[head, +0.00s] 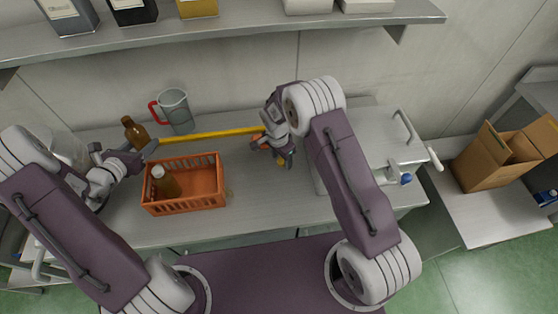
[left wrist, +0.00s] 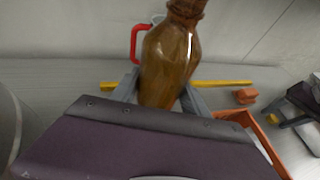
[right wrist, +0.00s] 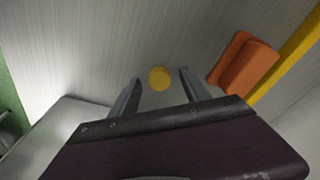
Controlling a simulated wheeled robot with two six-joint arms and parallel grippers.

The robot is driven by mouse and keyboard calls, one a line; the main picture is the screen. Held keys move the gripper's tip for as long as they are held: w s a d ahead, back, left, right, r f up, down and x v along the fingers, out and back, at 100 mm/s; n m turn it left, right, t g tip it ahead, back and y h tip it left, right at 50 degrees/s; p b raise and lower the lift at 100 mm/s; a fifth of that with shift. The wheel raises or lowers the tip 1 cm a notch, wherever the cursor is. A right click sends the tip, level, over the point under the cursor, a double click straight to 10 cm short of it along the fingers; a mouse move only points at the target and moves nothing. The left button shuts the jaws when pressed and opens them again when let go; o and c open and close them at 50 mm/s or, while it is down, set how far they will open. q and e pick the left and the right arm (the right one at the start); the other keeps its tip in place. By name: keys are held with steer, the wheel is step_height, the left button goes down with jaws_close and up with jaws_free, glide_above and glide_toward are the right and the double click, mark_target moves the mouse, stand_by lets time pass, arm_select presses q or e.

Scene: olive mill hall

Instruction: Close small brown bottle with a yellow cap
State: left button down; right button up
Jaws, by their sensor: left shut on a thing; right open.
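The small brown bottle (head: 134,132) is held upright, or nearly so, by my left gripper (head: 140,154), which is shut on its body. No yellow cap shows on its neck in the head view. In the left wrist view the bottle (left wrist: 168,62) stands between the two fingers, its top cut off by the frame. The yellow cap (right wrist: 159,78) lies on the table between the spread fingers of my open right gripper (right wrist: 156,88). The fingers do not touch it. In the head view the cap (head: 281,162) is mostly hidden by the right gripper.
A grey jug with a red handle (head: 176,111) stands behind. A yellow bar (head: 212,134) lies across the table. An orange block (right wrist: 243,62) lies beside the right gripper.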

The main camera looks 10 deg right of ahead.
mark_target(281, 161)
jaws_close()
steer(key=shift+r, duration=0.15)
arm_select(q)
steer(key=shift+f+b, duration=0.65)
steer(key=shift+b, duration=0.05)
arm_select(e)
step_height(281, 161, up, 10)
stand_by(0.5)
arm_select(q)
steer(key=shift+a, duration=0.1)
arm_select(e)
steer(key=shift+s+a, duration=0.1)
stand_by(0.8)
